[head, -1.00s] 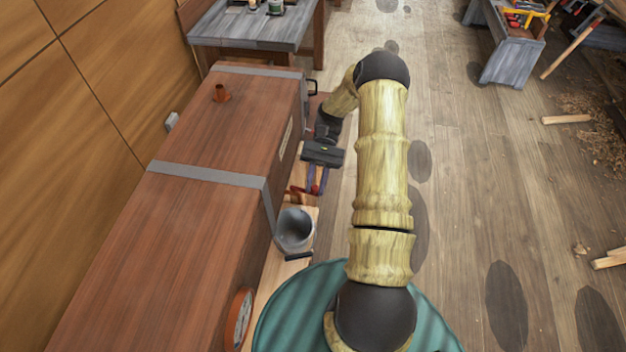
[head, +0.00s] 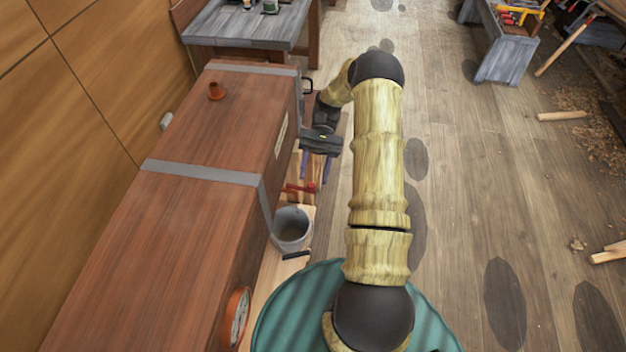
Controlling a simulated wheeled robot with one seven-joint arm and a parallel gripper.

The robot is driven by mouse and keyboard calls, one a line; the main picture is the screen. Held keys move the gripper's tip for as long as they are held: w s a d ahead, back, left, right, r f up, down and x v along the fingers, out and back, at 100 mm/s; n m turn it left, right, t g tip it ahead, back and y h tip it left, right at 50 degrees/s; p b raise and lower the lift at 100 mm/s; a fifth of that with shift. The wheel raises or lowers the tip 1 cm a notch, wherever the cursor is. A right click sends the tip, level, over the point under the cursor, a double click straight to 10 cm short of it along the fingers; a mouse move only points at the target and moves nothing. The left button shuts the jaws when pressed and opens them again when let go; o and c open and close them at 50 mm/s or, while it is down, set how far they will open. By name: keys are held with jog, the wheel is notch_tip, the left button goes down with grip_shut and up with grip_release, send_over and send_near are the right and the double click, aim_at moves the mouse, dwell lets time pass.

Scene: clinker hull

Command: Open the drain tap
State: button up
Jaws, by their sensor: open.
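The drain tap has a red handle (head: 301,188) that shows beside the long wooden box (head: 190,235), low on its right side and just beyond the grey bucket. The handle lies roughly crosswise in the picture. My gripper (head: 315,174) is open, with two bluish fingers pointing down toward the tap. The fingertips are close to the red handle, just beyond it in the picture. I cannot tell whether they touch it. The tap's body and its join to the box are hard to make out.
A grey bucket (head: 292,229) stands on the pale boards below the tap. A round dial (head: 236,318) is on the box's near side. A grey workbench (head: 245,28) stands beyond the box. Open floor (head: 460,200) lies to the right, with wood offcuts farther right.

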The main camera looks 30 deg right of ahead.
jog(key=shift+b+v, duration=0.65)
jog(key=shift+v, duration=1.8)
jog(key=shift+s, duration=0.1)
